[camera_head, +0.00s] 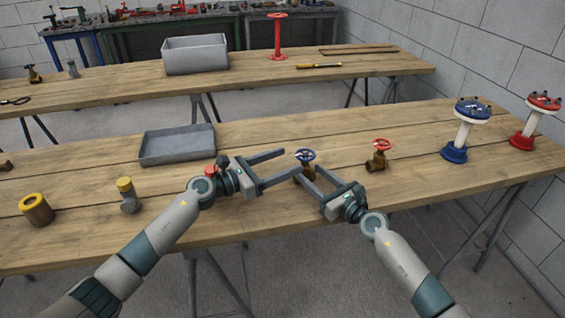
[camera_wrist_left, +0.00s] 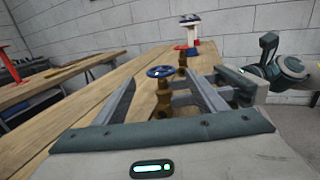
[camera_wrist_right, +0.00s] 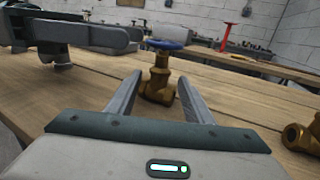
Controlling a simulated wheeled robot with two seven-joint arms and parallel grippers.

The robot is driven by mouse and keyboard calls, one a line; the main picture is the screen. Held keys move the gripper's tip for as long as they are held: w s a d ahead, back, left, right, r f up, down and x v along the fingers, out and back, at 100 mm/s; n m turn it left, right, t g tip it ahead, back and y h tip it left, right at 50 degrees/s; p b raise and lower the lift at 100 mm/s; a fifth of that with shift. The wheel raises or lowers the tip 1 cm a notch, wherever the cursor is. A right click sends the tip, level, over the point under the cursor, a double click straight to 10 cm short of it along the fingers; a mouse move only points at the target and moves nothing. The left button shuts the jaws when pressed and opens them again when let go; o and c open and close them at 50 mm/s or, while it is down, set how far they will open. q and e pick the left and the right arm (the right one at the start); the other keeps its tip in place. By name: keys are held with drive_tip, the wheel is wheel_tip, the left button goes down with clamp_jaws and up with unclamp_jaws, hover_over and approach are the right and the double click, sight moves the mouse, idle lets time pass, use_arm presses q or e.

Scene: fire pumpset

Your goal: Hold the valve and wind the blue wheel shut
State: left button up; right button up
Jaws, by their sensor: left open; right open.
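The blue-wheeled valve stands upright on the front table, with a brass body and a blue wheel (camera_head: 305,155) on top. My left gripper (camera_head: 291,163) is open, its fingers reaching towards the valve from the left. In the left wrist view the blue wheel (camera_wrist_left: 161,72) shows beyond and between the open fingers. My right gripper (camera_head: 305,175) is open, with its fingers low near the brass body. In the right wrist view the brass body (camera_wrist_right: 157,85) stands between the fingertips, with the blue wheel (camera_wrist_right: 165,44) above them. I cannot tell whether any finger touches it.
A red-wheeled valve (camera_head: 379,155) stands just right. Blue (camera_head: 464,130) and red (camera_head: 535,122) flanged stands are farther right. A grey tray (camera_head: 178,145), a yellow-capped fitting (camera_head: 128,195) and a yellow-ended pipe piece (camera_head: 36,209) lie left. The front table edge is close to my arms.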

drive_tip(key=v, duration=0.7)
drive_tip(key=shift+s+d, duration=0.1)
drive_tip(key=shift+d, duration=0.1)
